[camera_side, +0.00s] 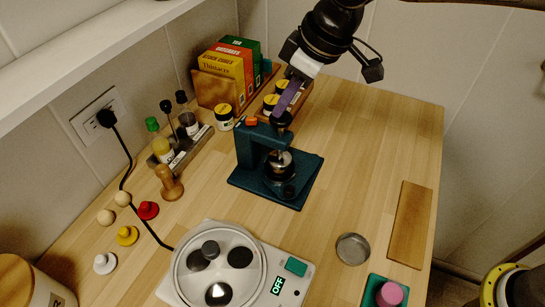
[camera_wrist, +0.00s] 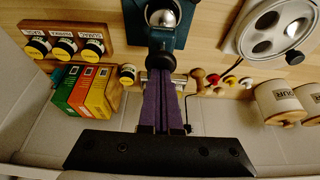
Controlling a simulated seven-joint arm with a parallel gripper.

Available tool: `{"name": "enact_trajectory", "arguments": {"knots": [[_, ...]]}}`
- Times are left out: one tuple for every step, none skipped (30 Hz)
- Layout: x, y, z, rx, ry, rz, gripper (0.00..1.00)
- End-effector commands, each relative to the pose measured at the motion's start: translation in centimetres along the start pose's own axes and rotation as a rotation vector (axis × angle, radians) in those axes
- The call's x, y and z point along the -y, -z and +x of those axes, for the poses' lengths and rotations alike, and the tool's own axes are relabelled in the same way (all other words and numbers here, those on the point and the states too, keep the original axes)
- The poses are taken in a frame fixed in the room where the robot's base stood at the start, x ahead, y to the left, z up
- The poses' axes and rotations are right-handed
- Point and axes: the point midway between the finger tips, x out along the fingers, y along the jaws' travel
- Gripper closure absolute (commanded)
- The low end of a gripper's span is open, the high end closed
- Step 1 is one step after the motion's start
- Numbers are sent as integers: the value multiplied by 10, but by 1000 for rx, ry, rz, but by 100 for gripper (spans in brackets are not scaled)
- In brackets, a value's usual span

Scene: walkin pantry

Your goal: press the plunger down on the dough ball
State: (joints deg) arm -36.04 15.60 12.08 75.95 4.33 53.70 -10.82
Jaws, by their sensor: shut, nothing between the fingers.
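A dark teal press (camera_side: 252,150) stands on its base plate near the middle of the counter. Its plunger has a black knob (camera_side: 281,119) on top, above a metal cup (camera_side: 280,164). No dough ball shows in the cup; its inside is hidden. In the wrist view the shut fingers (camera_wrist: 161,82) point at the press (camera_wrist: 163,37).
A hotplate (camera_side: 215,265) reading OFF stands in front of the press. Spice jars (camera_side: 270,102) and boxes (camera_side: 222,75) are behind it, bottles (camera_side: 187,120) to its left. A wooden peg (camera_side: 170,183) and coloured knobs (camera_side: 127,235) stand left.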

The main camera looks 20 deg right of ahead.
Motion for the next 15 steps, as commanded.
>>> {"name": "enact_trajectory", "arguments": {"knots": [[0, -1, 2, 3, 0, 0, 100], [0, -1, 2, 3, 0, 0, 100], [0, -2, 3, 3, 1, 0, 100], [0, -2, 3, 4, 1, 0, 100], [0, -2, 3, 4, 1, 0, 100], [0, -2, 4, 5, 1, 0, 100], [0, -2, 4, 5, 1, 0, 100], [0, -3, 5, 6, 1, 0, 100], [0, -3, 5, 6, 1, 0, 100], [0, -3, 6, 6, 1, 0, 100], [0, -4, 6, 7, 1, 0, 100], [0, -4, 7, 7, 1, 0, 100], [0, -4, 7, 7, 1, 0, 100], [0, -4, 7, 8, 1, 0, 100], [0, -4, 8, 8, 1, 0, 100]]}}
